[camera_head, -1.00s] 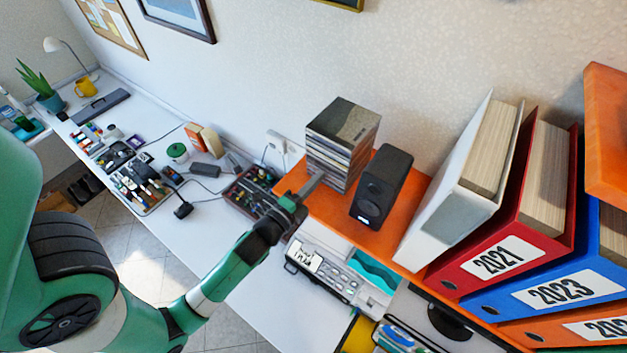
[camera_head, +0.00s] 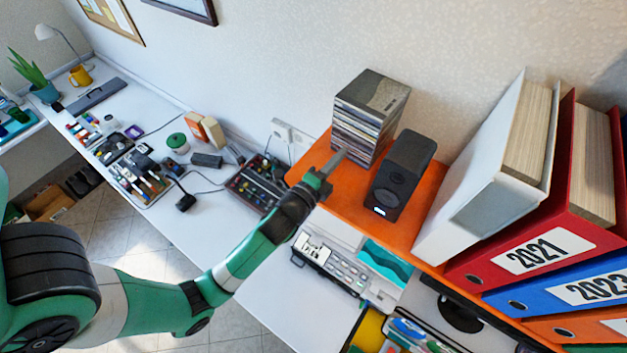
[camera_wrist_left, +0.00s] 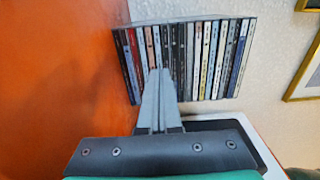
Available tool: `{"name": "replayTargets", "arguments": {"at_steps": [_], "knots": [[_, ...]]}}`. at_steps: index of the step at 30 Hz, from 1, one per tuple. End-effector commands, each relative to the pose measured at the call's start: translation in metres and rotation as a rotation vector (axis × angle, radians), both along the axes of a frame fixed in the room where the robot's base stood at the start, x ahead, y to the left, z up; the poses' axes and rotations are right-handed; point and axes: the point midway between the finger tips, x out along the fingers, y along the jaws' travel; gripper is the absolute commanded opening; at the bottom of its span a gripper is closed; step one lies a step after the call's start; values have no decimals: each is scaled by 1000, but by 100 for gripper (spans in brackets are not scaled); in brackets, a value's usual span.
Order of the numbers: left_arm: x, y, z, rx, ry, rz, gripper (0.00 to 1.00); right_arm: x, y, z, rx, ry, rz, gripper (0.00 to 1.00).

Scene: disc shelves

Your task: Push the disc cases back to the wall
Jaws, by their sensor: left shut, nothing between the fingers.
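A stack of disc cases (camera_head: 366,120) stands on the orange shelf (camera_head: 350,204), near the wall and left of the black speaker. In the left wrist view the spines of the disc cases (camera_wrist_left: 205,60) face me. My left gripper (camera_head: 339,158) is shut and empty, with its tips at the front of the stack. In the left wrist view the closed fingers (camera_wrist_left: 157,75) overlap the spines; I cannot tell whether they touch. Any gap between the stack and the wall is hidden in the head view. My right gripper is not in view.
A black speaker (camera_head: 402,176) stands close to the right of the stack. White, red and blue binders (camera_head: 490,180) fill the shelf further right. The wall (camera_head: 330,45) lies behind.

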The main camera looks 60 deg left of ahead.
Motion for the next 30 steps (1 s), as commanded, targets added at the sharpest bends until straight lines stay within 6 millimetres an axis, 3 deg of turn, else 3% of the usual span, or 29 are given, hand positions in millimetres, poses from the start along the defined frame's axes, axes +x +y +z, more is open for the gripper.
{"name": "replayTargets", "arguments": {"at_steps": [9, 15, 30], "knots": [[-66, -38, -5, 0, 2, -8, 0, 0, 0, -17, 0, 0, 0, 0], [-95, -52, -3, 0, 1, -8, 0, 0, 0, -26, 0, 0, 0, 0], [-100, -55, 2, 1, 0, -8, 0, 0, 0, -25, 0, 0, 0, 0]]}}
